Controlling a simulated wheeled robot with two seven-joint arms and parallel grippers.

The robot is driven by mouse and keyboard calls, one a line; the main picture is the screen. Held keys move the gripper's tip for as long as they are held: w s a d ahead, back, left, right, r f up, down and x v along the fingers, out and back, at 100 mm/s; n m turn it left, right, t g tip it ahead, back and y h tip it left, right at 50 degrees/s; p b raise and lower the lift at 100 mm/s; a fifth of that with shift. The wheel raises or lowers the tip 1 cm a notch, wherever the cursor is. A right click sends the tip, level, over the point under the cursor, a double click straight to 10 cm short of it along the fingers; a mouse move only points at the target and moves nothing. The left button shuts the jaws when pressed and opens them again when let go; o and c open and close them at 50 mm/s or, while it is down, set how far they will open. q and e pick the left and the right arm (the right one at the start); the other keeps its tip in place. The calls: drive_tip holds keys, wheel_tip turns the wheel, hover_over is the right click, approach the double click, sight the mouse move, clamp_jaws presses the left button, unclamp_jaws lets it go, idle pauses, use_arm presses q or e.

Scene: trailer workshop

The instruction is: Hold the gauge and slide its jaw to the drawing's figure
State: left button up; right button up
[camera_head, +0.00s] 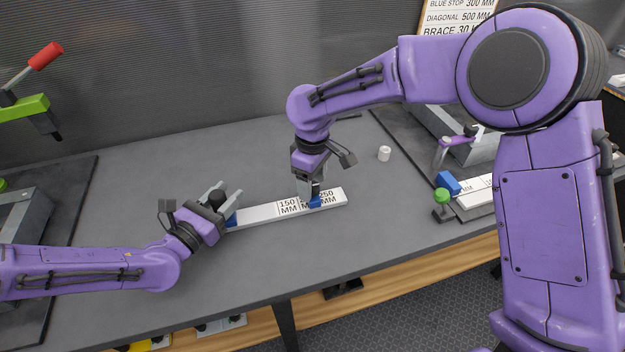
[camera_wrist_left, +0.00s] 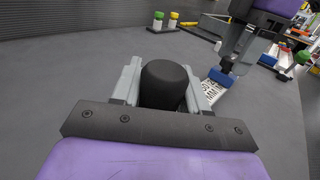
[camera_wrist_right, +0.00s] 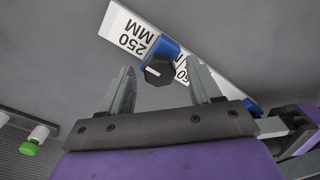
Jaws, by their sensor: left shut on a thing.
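The gauge is a white bar (camera_head: 258,214) lying on the grey bench, with printed figures including 150 MM and 250 MM. My left gripper (camera_head: 222,200) is shut on the black knob (camera_wrist_left: 163,84) at the gauge's left, blue end. The sliding jaw (camera_head: 315,202) is blue and sits near the 250 MM mark, partly covering the figures. Its black knob (camera_wrist_right: 158,70) shows in the right wrist view. My right gripper (camera_head: 308,188) is above this jaw, fingers open on either side of the knob, with gaps visible. The drawing board (camera_head: 455,16) reads blue stop 300 MM, diagonal 500 MM; the brace line is cut off.
A small white cylinder (camera_head: 384,153) stands behind the bar to the right. A dark mat with metal pieces, a blue block (camera_head: 449,183) and a green-topped clamp (camera_head: 442,196) is at right. A red-handled green clamp (camera_head: 25,105) stands at left. The bench front is clear.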

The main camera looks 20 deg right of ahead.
drive_tip(key=shift+r, duration=0.1)
wheel_tip(320, 180, up, 12)
idle(0.5)
use_arm(q)
drive_tip(key=o, duration=1.6)
use_arm(e)
wheel_tip(320, 180, up, 7)
drive_tip(key=p, duration=0.7)
hover_over(313, 185)
use_arm(q)
wheel_tip(313, 185, up, 9)
